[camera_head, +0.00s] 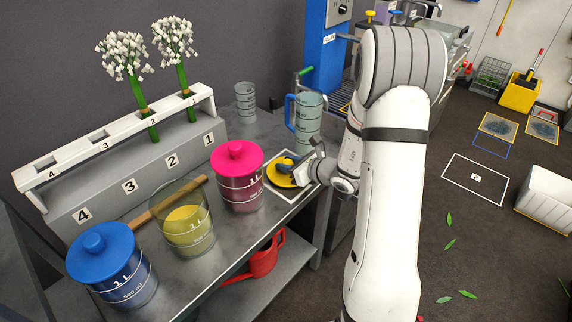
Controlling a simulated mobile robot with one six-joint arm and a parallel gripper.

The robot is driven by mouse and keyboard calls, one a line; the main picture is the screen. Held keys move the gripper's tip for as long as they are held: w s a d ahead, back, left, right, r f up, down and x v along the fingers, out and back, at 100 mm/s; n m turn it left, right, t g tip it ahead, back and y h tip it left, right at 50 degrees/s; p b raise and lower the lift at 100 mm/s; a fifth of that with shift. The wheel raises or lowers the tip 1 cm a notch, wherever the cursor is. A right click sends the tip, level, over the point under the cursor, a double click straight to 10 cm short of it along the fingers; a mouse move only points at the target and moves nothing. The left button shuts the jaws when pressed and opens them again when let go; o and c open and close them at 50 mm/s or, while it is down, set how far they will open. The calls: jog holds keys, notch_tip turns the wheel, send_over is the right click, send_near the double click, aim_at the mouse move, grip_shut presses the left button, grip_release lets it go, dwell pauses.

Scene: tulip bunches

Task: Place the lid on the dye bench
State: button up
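A yellow lid (278,178) is at the right end of the grey dye bench (229,246), over a white-edged square marking (301,192). I cannot tell whether it rests on the surface or is held just above it. My gripper (290,167) is at the lid, reaching in from the right, with dark blue parts over the lid's top. The lid's knob and the fingertips are too small and covered to make out. An open glass jar with yellow dye (187,228) stands on the bench without a lid.
A pink-lidded jar (239,188) stands just left of the yellow lid, and a blue-lidded jar (124,284) at the front left. A clear jug with a blue handle (308,115) and a small beaker (245,101) stand behind. A numbered rack (120,132) holds two white flower bunches.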

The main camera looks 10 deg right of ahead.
jog(key=o, duration=0.4)
jog(key=shift+r, duration=0.1)
jog(key=shift+r+p, duration=0.25)
jog(key=shift+p, duration=0.1)
jog(key=v, duration=1.2)
jog(key=s+a+r+n+g, duration=0.5)
jog(key=s+a+n+g, duration=0.55)
jog(key=n, duration=0.45)
jog(key=s+d+r+n+h, duration=0.1)
jog(key=s+n+h, duration=0.1)
jog(key=n, duration=0.2)
jog(key=s+d+r+n+t+h, duration=0.1)
jog(key=s+n+h, duration=0.2)
jog(key=n, duration=0.2)
jog(key=s+d+r+n+h, duration=0.1)
jog(key=s+r+n+h, duration=0.1)
jog(key=s+n+h, duration=0.1)
jog(key=shift+s+d+r+n+t, duration=0.15)
jog(key=shift+s+n+t, duration=0.15)
jog(key=shift+n, duration=0.6)
